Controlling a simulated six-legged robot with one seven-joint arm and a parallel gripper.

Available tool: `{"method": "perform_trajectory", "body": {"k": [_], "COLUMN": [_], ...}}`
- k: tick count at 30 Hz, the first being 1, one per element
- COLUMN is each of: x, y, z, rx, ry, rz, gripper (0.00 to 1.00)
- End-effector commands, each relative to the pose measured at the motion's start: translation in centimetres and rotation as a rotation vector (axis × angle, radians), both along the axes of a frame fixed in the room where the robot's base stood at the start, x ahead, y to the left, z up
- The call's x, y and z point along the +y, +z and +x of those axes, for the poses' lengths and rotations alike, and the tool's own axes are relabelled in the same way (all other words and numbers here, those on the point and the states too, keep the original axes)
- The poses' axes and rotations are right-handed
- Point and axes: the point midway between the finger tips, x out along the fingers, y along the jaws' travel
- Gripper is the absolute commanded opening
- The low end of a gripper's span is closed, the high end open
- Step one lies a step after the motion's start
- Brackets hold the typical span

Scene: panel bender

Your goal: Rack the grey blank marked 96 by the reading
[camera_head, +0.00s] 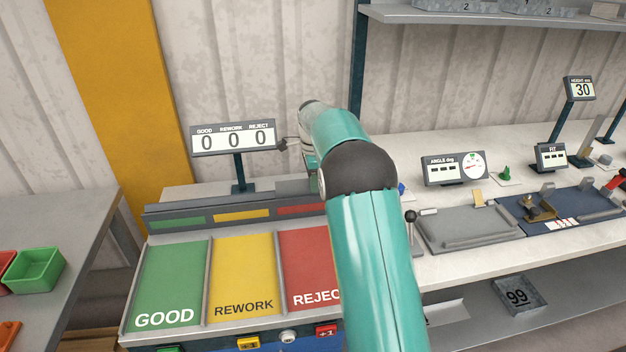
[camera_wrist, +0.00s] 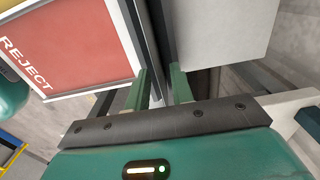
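No grey blank marked 96 can be made out in either view. The sloped rack has a green GOOD lane (camera_head: 170,280), a yellow REWORK lane (camera_head: 243,270) and a red REJECT lane (camera_head: 305,262), partly behind my arm. The visible lanes look empty. The count display (camera_head: 234,139) reads 0, 0, 0. The angle display (camera_head: 454,168) shows dashes and a round dial. In the wrist view my gripper (camera_wrist: 162,82) is open, with a gap between its green fingers and nothing seen held. It is beside the REJECT panel (camera_wrist: 65,45).
A grey piece marked 99 (camera_head: 519,295) is on the lower shelf. The height display (camera_head: 580,89) reads 30; the fit display (camera_head: 551,157) shows dashes. A grey fixture (camera_head: 468,228) and a blue fixture (camera_head: 590,205) occupy the bench. Green bin (camera_head: 36,268) stands left.

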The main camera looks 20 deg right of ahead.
Motion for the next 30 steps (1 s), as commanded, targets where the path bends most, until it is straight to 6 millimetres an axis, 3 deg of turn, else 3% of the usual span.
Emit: {"method": "perform_trajectory", "body": {"k": [9,14,30], "x": [0.0,0.0,0.0], "y": [0.1,1.4,12.2], "z": [0.0,0.0,0.1], "rx": [0.0,-0.002,-0.002], "ry": [0.0,0.0,0.0], "rz": [0.0,0.0,0.0], "gripper": [0.28,0.28,0.28]}}
